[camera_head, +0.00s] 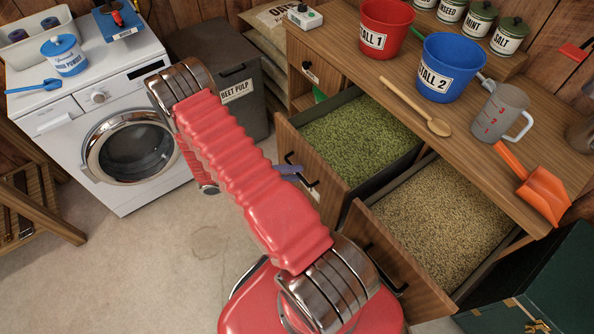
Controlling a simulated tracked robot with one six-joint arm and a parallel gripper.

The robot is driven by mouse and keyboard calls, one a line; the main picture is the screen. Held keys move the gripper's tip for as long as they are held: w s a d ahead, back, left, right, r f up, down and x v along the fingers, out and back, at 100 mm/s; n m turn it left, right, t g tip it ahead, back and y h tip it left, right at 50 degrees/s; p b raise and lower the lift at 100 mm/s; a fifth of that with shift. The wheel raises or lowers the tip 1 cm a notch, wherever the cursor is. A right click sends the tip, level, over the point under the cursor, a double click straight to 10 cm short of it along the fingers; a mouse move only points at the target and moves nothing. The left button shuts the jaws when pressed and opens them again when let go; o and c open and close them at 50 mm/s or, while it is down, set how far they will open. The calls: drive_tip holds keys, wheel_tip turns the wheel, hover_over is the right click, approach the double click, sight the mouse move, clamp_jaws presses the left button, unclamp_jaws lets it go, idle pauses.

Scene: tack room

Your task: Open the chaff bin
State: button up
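Two wooden feed bins are pulled out from under the counter. One holds chopped green feed (358,135) and its front (310,165) has a dark bar handle (301,170). The other holds pale tan feed (440,220), and its front (395,255) also has a dark handle. I cannot read a label saying which one is chaff. My gripper (292,171) is mostly hidden behind my red arm. Only a bluish-grey part of it shows, close to the handle of the green-feed bin. I cannot tell whether it touches the handle or whether its fingers are closed.
A red bucket (386,28), blue bucket (449,68), wooden spoon (415,106), measuring jug (500,112) and orange scoop (535,183) lie on the counter. A beet pulp bin (215,65) and washing machine (100,110) stand left. A green trunk (545,285) is at lower right.

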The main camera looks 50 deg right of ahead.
drive_tip(key=v, duration=1.3)
drive_tip(key=shift+w+a, duration=0.2)
drive_tip(key=shift+a, duration=0.05)
